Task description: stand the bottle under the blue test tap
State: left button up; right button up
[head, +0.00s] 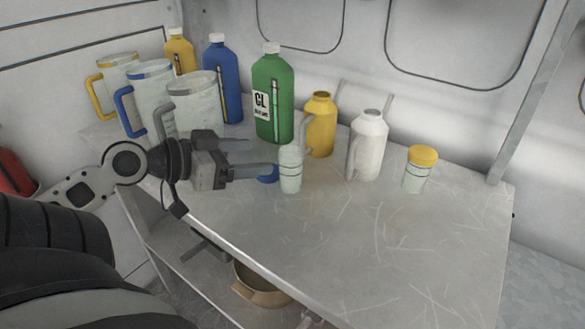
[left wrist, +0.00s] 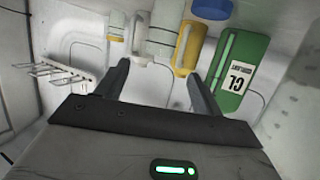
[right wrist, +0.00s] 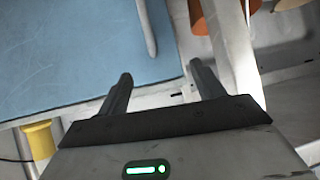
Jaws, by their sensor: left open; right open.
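A small clear bottle (head: 290,170) with dark bands stands upright on the worktop. My left gripper (head: 276,158) is open, level with the bottle and just left of it, with its fingers pointing at it. I cannot tell whether a fingertip touches it. In the left wrist view the fingers (left wrist: 158,85) are apart with nothing gripped. A clear banded container (left wrist: 163,35) shows beyond them. My right gripper (right wrist: 160,82) is open and empty, near a blue surface (right wrist: 70,50). It does not show in the head view. I cannot make out the blue test tap in any view.
Behind the bottle stand a green bottle (head: 273,95), a yellow jug (head: 320,125) and a white jug (head: 368,145). A yellow-lidded jar (head: 420,170) stands at right. Clear pitchers (head: 195,100) crowd the left. The front worktop is clear.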

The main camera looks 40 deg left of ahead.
aim_at(300, 154)
pick_arm(q)
jog(key=shift+p+x, duration=0.65)
jog(key=shift+x, duration=4.05)
jog(key=c, duration=1)
